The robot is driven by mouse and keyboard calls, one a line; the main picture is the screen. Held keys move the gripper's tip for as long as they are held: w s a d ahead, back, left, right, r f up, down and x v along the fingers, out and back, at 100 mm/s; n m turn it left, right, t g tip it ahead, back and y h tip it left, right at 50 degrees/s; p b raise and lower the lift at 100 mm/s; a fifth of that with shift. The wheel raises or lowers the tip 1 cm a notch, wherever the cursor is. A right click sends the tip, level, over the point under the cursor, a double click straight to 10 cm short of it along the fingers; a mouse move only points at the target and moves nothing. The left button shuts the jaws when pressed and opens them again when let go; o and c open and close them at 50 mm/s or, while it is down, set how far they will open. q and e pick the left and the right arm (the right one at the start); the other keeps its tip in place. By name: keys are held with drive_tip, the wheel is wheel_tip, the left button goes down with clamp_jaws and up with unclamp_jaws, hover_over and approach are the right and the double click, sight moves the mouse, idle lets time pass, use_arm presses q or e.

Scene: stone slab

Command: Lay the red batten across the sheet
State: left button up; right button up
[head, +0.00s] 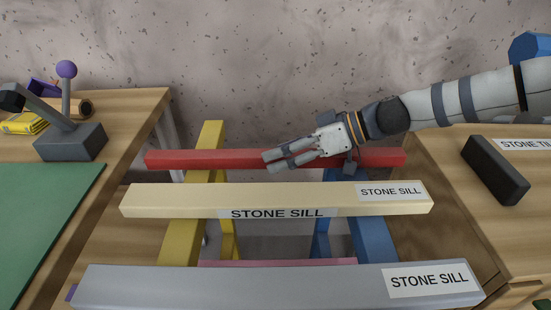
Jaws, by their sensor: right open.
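The red batten (215,159) lies level at the back, across a yellow support (211,135) and a blue support (372,240). My right gripper (271,161) reaches in from the right, its fingers pointing left. It is open and overlaps the batten's middle in the picture; I cannot tell whether it touches. The hand hides part of the batten right of its middle. A green sheet (45,220) lies flat on the left table, cut off by the picture's left edge, with no batten on it. My left gripper is not in view.
A cream bar (180,200) and a grey bar (230,287), both labelled STONE SILL, lie in front of the batten. A dark lever device (72,142) with a purple knob stands behind the sheet. A dark block (495,170) lies on the right table (445,190).

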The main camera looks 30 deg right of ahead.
clamp_jaws()
